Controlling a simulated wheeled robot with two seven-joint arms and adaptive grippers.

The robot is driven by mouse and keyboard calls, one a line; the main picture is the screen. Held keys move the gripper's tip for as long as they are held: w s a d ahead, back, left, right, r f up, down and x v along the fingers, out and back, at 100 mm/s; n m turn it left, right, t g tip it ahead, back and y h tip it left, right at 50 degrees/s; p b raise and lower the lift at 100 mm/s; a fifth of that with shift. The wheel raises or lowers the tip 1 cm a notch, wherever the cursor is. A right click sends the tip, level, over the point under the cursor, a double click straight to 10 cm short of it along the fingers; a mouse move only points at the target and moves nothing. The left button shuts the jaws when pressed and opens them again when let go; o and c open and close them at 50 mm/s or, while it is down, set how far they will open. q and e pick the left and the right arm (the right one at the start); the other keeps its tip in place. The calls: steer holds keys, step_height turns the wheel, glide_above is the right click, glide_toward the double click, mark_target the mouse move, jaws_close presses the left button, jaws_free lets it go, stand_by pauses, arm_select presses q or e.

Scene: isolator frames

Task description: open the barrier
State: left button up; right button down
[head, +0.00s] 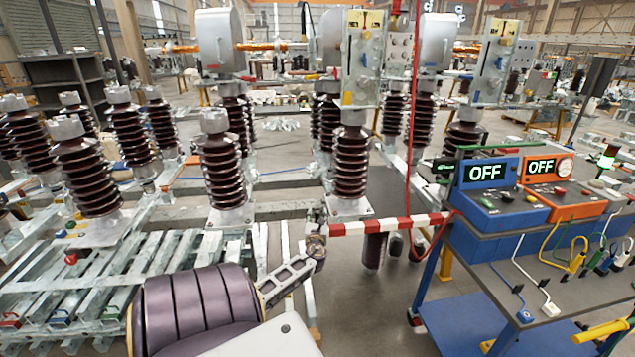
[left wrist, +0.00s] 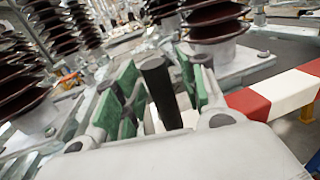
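The barrier (head: 392,224) is a red-and-white striped bar, lying level across the gap between the insulator stands and the blue cart. In the left wrist view its red and white end (left wrist: 280,97) is just right of the fingers. My left gripper (head: 317,240) is at the barrier's left end in the head view. In the left wrist view the green-padded fingers (left wrist: 152,88) are apart, with an upright dark post (left wrist: 161,92) between them. A gap shows beside the post, and firm contact cannot be seen. My right gripper is in neither view.
A blue cart (head: 455,310) at the right carries a blue box (head: 490,205) and an orange box (head: 565,200), both reading OFF. Brown ribbed insulators (head: 222,165) stand behind and left of the gripper. Grey floor (head: 375,310) is clear below the barrier.

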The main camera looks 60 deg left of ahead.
arm_select(q)
steer(key=shift+d, duration=0.1)
stand_by(0.3)
steer(key=v, duration=1.2)
steer(key=shift+n, duration=0.3)
stand_by(0.6)
